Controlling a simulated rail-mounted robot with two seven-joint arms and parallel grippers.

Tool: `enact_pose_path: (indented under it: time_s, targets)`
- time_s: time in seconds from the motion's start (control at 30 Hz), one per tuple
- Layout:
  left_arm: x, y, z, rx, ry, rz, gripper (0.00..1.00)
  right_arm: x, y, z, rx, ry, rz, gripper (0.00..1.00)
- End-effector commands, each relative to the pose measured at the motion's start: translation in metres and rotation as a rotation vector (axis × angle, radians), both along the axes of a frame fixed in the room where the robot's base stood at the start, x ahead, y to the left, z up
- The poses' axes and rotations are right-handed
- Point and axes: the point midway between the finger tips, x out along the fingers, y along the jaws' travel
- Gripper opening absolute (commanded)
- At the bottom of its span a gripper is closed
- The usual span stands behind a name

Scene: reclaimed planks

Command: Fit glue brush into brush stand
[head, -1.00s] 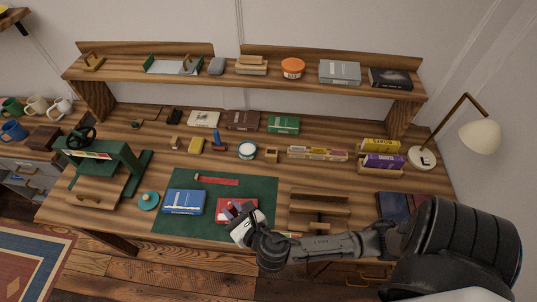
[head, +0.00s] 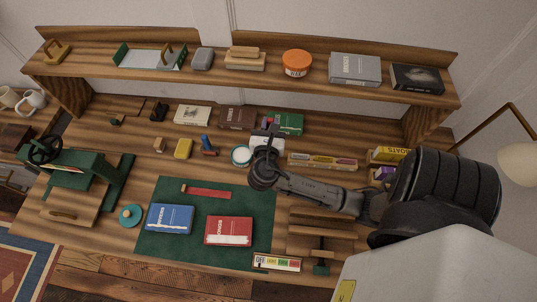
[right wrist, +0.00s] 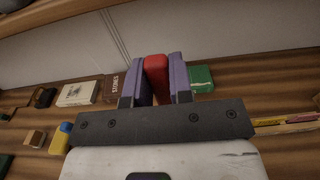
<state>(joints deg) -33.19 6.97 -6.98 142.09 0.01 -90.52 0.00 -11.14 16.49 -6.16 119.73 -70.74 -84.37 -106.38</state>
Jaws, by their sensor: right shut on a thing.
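My right gripper (head: 269,132) is over the back of the bench, just right of the white round jar (head: 241,156). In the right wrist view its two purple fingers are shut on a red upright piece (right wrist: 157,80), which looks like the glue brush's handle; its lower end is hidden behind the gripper. In the head view the gripper hides most of the held piece. The small wooden block that looks like the brush stand is not clear now; the gripper and wrist cover its spot beside the jar. My left gripper is not in view.
A green book (head: 286,122) lies behind the gripper, under the shelf (head: 215,79). A long box (head: 322,161) lies to the right. The green mat (head: 190,248) holds two books.

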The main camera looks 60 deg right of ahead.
Motion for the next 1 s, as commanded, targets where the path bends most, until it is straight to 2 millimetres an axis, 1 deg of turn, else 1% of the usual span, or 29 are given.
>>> enact_pose_path:
  time_s: [0.03,0.3,0.47,0.53,0.7,0.8,0.93,1.0]
  targets:
    - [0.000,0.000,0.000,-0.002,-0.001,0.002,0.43,0.000,0.001,-0.003,-0.013,-0.002,0.003,0.00]
    - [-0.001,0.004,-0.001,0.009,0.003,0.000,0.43,0.000,0.001,-0.003,-0.034,-0.017,0.004,0.00]
    - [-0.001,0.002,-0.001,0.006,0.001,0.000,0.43,0.000,0.001,-0.005,-0.034,-0.016,0.005,0.00]
    - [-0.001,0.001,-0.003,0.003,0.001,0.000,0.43,0.000,0.001,-0.012,-0.035,-0.013,0.005,0.00]
    - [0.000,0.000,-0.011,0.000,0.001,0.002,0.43,0.000,0.001,-0.038,-0.036,-0.012,0.005,0.00]
    - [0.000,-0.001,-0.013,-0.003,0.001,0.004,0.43,0.000,0.001,-0.048,-0.036,-0.013,0.005,0.00]
    - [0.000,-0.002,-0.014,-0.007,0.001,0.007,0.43,0.000,0.001,-0.055,-0.035,-0.015,0.005,0.00]
    - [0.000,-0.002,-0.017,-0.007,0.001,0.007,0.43,0.000,0.001,-0.063,-0.035,-0.013,0.005,0.00]
